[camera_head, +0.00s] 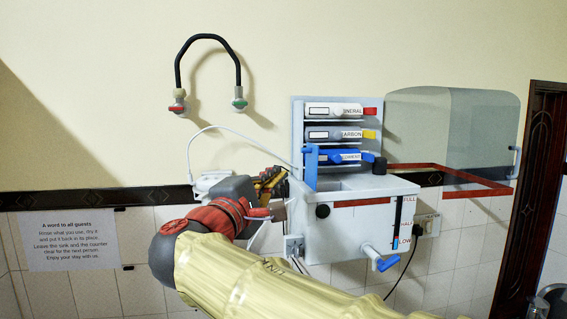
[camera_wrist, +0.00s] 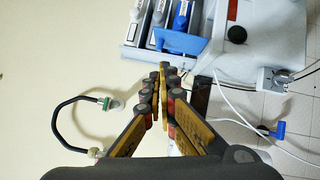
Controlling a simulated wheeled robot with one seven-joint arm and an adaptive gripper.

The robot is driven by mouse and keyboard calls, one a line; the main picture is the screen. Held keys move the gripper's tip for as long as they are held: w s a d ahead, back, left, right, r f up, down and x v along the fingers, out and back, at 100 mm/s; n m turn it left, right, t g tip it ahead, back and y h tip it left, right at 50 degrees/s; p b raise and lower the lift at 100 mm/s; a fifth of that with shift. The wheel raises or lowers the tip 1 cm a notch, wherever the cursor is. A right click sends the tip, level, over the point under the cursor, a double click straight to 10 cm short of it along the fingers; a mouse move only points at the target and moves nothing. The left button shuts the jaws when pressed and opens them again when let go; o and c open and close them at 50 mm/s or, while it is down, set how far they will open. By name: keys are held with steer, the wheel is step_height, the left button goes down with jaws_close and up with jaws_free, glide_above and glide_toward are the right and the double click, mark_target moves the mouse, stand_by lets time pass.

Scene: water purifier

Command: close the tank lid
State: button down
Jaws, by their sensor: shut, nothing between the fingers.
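The white water tank (camera_head: 345,228) of the purifier hangs on the wall right of centre, with a FULL/HALF/LOW gauge on its front. Its top looks recessed at the left. A blue upright plate (camera_head: 311,167) stands at its back left; it also shows in the wrist view (camera_wrist: 182,41). I cannot tell for sure which part is the lid. My gripper (camera_head: 279,180) is just left of the tank, shut and empty. In the wrist view its fingertips (camera_wrist: 165,70) meet just below the blue plate. Contact with the plate or tank cannot be told.
Labelled filter cartridges (camera_head: 334,134) sit above the tank. A blue tap (camera_head: 382,262) sticks out low in front. A translucent grey cover (camera_head: 450,128) is on the wall to the right. A black hose (camera_head: 208,39) hangs upper left. A white tube (camera_head: 232,129) arches behind my gripper.

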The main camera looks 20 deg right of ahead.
mark_target(302, 152)
steer(key=p+x, duration=0.3)
steer(key=x, duration=1.1)
steer(key=shift+s+d, duration=0.15)
steer(key=shift+d+r+m, duration=0.15)
steer(key=shift+d+m, duration=0.05)
steer(key=shift+m, duration=0.2)
